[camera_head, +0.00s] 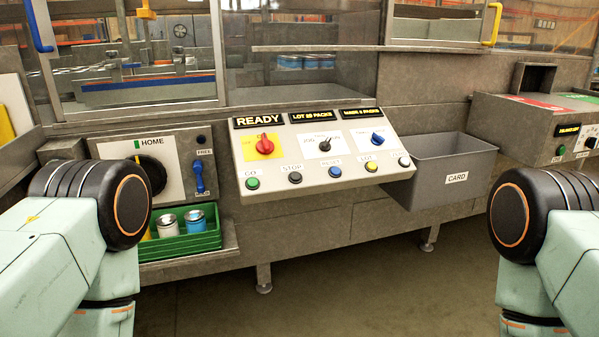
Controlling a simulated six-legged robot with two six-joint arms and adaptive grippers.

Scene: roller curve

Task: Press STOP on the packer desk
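The packer desk (311,143) is a sloped pale panel in the middle of the head view. Its displays read READY (258,121), a lot of packs, and a third line I cannot read surely. Below them are a red knob, a black knob and a blue knob. Along the lower edge is a row of buttons. The STOP button (295,178) is dark and sits under its STOP label, between the green GO button (252,183) and the blue RESET button (335,172). Nothing covers it. My arms show at both lower sides, but neither gripper is in view.
A HOME dial panel (176,183) with a blue lever stands left of the desk. Below it is a green crate (209,240) with cans. A grey CARD bin (462,160) is to the right. The floor in front is clear.

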